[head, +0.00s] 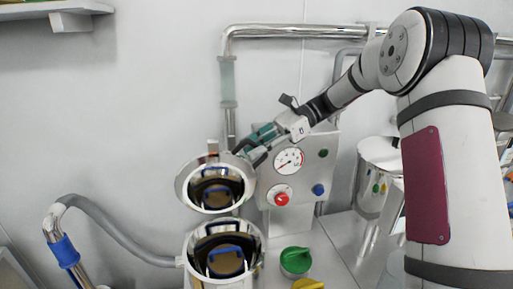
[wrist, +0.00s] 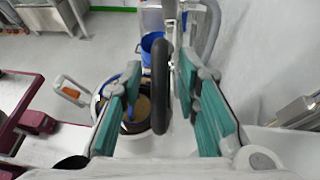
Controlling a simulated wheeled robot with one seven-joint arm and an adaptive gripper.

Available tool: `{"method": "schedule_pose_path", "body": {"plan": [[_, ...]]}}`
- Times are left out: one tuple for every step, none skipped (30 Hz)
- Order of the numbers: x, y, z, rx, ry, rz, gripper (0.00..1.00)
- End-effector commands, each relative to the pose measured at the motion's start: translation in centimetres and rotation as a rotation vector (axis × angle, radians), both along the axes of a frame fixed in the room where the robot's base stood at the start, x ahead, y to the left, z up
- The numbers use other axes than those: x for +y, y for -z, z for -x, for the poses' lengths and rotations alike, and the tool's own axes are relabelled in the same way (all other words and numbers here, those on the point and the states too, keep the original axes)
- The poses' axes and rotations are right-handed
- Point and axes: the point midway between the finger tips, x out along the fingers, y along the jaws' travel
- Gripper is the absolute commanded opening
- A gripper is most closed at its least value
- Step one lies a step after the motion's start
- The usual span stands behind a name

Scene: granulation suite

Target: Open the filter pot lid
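The filter pot (head: 188,262) stands low in the middle of the head view, its round mouth open and shiny inside. Its round lid (head: 181,190) is raised and tilted above the mouth, its mirror-like inner face towards the head camera. My gripper (head: 247,153) is at the lid's upper right edge. In the wrist view my gripper (wrist: 160,78) has its green fingers apart on both sides of a dark upright rounded piece, with gaps showing. I cannot tell whether that is the lid's rim or handle. The pot's mouth shows beyond the left finger.
A control panel with a gauge (head: 289,160), a red button (head: 281,198) and a blue knob (head: 318,189) is right of the lid. Green (head: 295,260) and yellow (head: 308,284) knobs sit lower. A grey hose (head: 112,230) runs left. A wall pipe (head: 290,31) passes behind.

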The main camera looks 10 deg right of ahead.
Motion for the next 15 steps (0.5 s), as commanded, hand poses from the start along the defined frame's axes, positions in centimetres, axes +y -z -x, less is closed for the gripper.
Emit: {"method": "schedule_pose_path", "body": {"plan": [[-0.1, 0.1, 0.0, 0.001, 0.002, 0.001, 0.31], [-0.1, 0.1, 0.0, 0.001, 0.002, 0.001, 0.31], [-0.1, 0.1, 0.0, 0.002, 0.002, 0.001, 0.31], [-0.1, 0.1, 0.0, 0.002, 0.002, 0.002, 0.31], [-0.1, 0.1, 0.0, 0.003, 0.003, 0.002, 0.31], [-0.2, 0.1, 0.0, 0.003, 0.003, 0.002, 0.31], [-0.2, 0.1, 0.0, 0.003, 0.003, 0.002, 0.31], [-0.3, 0.1, 0.0, 0.003, 0.004, 0.003, 0.31], [-0.4, 0.1, -0.1, 0.003, 0.005, 0.004, 0.31], [-0.6, 0.0, -0.1, 0.003, 0.005, 0.004, 0.31], [-0.8, -0.1, -0.2, 0.003, 0.006, 0.003, 0.31], [-1.3, -0.3, -0.2, 0.002, 0.005, 0.003, 0.31], [-1.6, -0.4, -0.3, 0.001, 0.006, 0.003, 0.31], [-2.1, -0.6, -0.4, 0.001, 0.007, 0.003, 0.31], [-2.8, -0.9, -0.5, 0.000, 0.007, 0.004, 0.31]]}}
